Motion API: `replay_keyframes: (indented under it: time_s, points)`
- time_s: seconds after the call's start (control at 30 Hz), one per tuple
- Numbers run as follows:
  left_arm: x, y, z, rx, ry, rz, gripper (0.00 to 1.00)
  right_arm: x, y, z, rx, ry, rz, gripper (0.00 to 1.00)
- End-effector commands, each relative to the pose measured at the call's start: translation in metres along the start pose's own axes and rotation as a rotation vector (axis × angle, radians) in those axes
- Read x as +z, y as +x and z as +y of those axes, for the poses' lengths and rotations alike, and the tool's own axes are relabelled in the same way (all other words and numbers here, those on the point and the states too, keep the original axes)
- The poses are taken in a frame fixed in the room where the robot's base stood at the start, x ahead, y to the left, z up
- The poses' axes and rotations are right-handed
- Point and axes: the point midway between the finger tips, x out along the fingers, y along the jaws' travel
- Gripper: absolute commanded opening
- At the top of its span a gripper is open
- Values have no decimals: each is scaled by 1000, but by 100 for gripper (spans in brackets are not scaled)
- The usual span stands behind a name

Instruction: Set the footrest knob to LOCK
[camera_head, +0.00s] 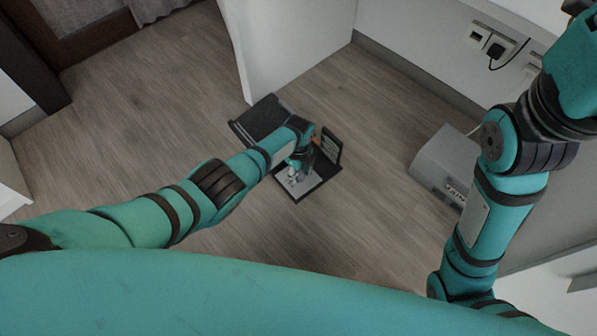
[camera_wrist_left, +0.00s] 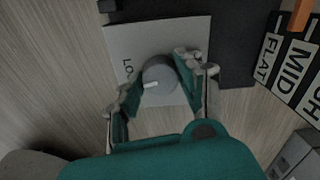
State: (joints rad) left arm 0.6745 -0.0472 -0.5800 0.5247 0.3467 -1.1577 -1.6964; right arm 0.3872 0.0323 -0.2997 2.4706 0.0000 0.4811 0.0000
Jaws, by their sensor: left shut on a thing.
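The footrest knob (camera_wrist_left: 160,73) is a round grey dial on a light plate (camera_wrist_left: 122,38) in the left wrist view. Its white pointer mark points left, towards a partly hidden label beginning "LO". My left gripper (camera_wrist_left: 160,84) has one finger on each side of the knob and is shut on it. In the head view my left gripper (camera_head: 294,172) reaches down over the light plate of the footrest (camera_head: 256,120), hiding the knob. The footrest is dark and stands on the floor. My right arm shows at the right, but its gripper is out of view.
A small upright board (camera_wrist_left: 290,70) beside the plate reads FLAT, MID and a partly cut-off word. A grey box (camera_head: 447,165) stands on the floor to the right. A white panel (camera_head: 285,45) rises behind the footrest. Wood floor is clear at the left.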

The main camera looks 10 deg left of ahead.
Motion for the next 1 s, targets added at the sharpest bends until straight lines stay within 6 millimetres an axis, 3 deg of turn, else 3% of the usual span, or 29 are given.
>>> replay_keyframes:
  time_s: [0.4,0.97,1.0]
  points:
    - [-1,-2,-4,-13,186,0,5,0,0,0,1,0,-2,38]
    - [-1,-2,-5,-14,212,-1,5,-1,0,0,2,1,2,38]
    - [-1,-2,-5,-14,212,-1,42,-1,0,0,2,1,2,38]
